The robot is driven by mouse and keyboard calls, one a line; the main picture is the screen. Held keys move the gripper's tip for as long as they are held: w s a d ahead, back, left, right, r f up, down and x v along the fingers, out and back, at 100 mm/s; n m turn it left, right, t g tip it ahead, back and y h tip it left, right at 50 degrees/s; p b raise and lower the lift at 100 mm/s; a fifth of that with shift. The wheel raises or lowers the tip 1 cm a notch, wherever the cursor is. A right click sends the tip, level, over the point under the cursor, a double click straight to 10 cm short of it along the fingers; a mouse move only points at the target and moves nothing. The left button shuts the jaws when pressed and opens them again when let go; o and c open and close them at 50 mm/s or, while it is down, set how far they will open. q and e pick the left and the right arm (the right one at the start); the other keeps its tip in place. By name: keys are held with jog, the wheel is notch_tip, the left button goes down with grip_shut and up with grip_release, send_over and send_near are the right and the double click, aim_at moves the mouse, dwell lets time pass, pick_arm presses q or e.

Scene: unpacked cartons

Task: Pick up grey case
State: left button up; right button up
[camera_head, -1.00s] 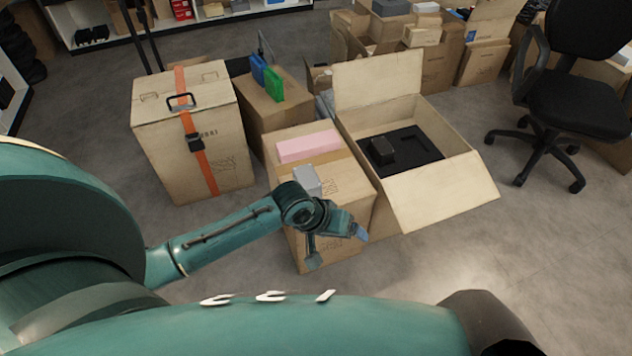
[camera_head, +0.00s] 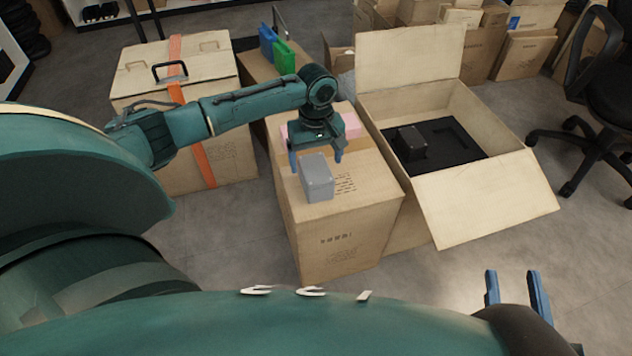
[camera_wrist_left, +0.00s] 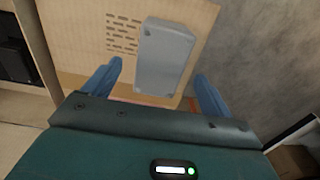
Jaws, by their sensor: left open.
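The grey case (camera_head: 316,178) is a small box standing on top of a closed carton (camera_head: 345,225). My left gripper (camera_head: 316,162) is open just behind and above the case in the head view. In the left wrist view the grey case (camera_wrist_left: 165,58) lies ahead of and between the two blue fingers (camera_wrist_left: 158,88), and I cannot tell whether they touch it. My right gripper (camera_head: 517,288) shows at the bottom right, its two blue fingers apart and nothing between them.
A pink box (camera_head: 350,124) lies on the same carton behind my left gripper. An open carton (camera_head: 490,195) with a black insert stands to the right. A strapped wooden-looking box (camera_head: 225,165) stands at the left, near my left arm. An office chair (camera_head: 605,120) is at far right.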

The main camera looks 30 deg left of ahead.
aim_at(315, 168)
pick_arm(q)
jog(key=shift+f, duration=0.65)
notch_tip(315, 168, down, 3)
jog(key=b, duration=0.2)
jog(key=shift+a+f+b, duration=0.1)
jog(key=shift+b, duration=0.25)
jog(key=shift+f+b, duration=0.35)
jog(key=shift+f, duration=0.6)
jog(key=shift+r, duration=0.1)
jog(key=c, duration=1.1)
pick_arm(e)
jog(key=shift+w+a+f+m+y, duration=0.1)
jog(key=shift+a+m+y, duration=0.25)
jog(key=shift+m+y, duration=0.15)
